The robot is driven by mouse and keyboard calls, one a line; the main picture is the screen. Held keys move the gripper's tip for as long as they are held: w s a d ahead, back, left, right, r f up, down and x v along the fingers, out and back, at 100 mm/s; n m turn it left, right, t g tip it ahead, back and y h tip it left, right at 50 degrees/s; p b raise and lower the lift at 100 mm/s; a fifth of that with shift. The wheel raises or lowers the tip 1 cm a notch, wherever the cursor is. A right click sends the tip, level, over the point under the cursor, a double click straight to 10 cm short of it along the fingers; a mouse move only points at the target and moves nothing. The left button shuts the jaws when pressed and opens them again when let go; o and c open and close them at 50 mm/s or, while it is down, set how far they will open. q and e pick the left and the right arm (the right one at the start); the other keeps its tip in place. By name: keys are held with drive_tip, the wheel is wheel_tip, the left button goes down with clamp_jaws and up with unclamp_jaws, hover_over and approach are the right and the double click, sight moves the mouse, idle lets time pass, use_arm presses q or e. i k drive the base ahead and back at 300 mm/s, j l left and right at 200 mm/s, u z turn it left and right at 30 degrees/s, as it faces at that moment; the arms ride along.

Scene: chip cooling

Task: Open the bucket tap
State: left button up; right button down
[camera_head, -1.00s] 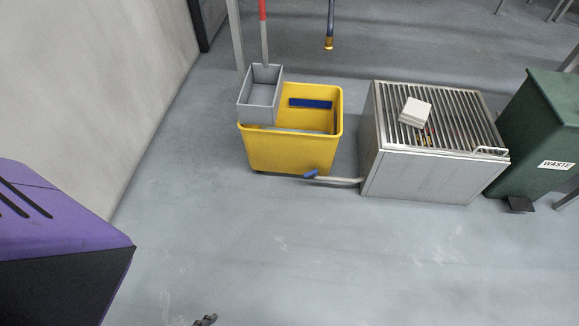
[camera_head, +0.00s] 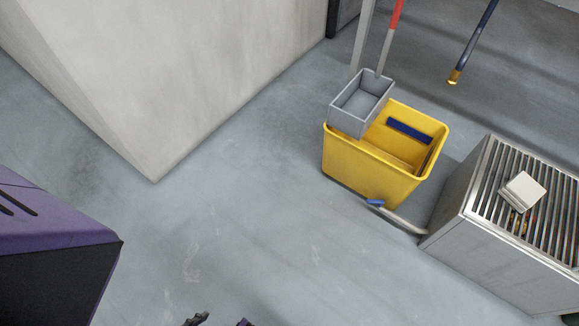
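The yellow bucket (camera_head: 365,172) stands on the floor right of centre. A blue tap handle (camera_head: 375,202) is at its lower front edge, beside a grey pipe (camera_head: 402,222) that runs to the slatted metal box. The handle lies roughly along the pipe's direction; I cannot tell the valve's state. A small dark part, apparently the tip of my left gripper (camera_head: 197,319), shows at the bottom edge, well away from the tap. Most of it is cut off, so its opening is hidden. My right gripper is not clearly in view.
A grey tray (camera_head: 361,104) sits on the bucket's rim. The metal box (camera_head: 490,250) with a pale block (camera_head: 522,193) on its slats stands right. A pale wall (camera_head: 150,80) corner juts in at left. The floor in front is clear.

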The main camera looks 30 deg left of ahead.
sight(380, 201)
drive_tip(key=i+l+u, duration=0.2)
drive_tip(key=l, duration=0.3)
drive_tip(key=l+u, duration=0.2)
drive_tip(key=l, duration=0.35)
drive_tip(key=i+l, duration=0.1)
drive_tip(key=l, duration=0.45)
drive_tip(key=l+u, duration=0.1)
drive_tip(key=l, duration=0.4)
drive_tip(key=i+l, duration=0.6)
